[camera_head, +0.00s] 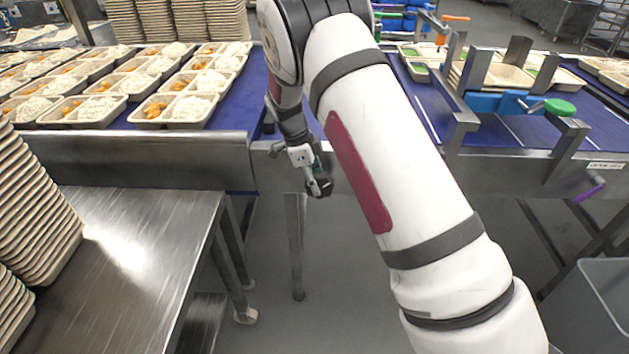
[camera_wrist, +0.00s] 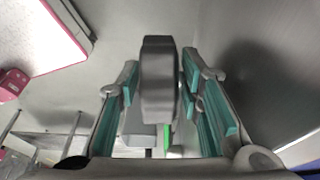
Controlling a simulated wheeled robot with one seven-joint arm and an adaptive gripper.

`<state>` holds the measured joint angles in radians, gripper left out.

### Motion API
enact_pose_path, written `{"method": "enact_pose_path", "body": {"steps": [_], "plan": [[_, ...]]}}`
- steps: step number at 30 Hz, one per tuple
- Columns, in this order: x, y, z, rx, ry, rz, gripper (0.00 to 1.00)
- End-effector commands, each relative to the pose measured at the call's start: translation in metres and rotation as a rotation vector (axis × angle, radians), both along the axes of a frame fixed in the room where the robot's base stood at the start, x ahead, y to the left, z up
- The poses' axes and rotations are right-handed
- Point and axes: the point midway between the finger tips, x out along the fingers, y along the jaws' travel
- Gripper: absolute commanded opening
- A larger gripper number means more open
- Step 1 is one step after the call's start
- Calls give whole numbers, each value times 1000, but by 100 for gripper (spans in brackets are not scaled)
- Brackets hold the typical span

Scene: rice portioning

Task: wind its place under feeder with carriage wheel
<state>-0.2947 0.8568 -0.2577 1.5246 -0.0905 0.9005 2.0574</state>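My gripper (camera_head: 316,178) hangs low at the front edge of the conveyor line, left of my arm's white link. In the wrist view its teal-padded fingers (camera_wrist: 160,85) are apart. A grey rounded block-like part (camera_wrist: 159,80) shows between them, with narrow gaps at its sides; I cannot tell whether it is the carriage wheel or whether it touches. A green round knob (camera_head: 560,108) sits at the right on a feeder-like frame with a blue block (camera_head: 497,102) and metal uprights (camera_head: 477,70). The knob is well apart from my gripper.
Filled trays (camera_head: 97,108) cover the blue belt (camera_head: 258,85) at the left. A purple handle (camera_head: 590,190) sticks out at the right front, above a grey bin (camera_head: 600,300). Floor under my gripper is mostly clear.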

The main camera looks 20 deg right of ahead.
Motion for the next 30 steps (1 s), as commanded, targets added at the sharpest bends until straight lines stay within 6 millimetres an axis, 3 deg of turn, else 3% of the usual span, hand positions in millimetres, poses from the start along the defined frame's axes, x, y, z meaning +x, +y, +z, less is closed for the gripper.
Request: {"method": "enact_pose_path", "body": {"steps": [8, 21, 30], "plan": [[1, 3, 8, 1, -1, 0, 33], [9, 25, 86, 0, -3, 2, 33], [11, 33, 114, 1, -1, 0, 33]]}}
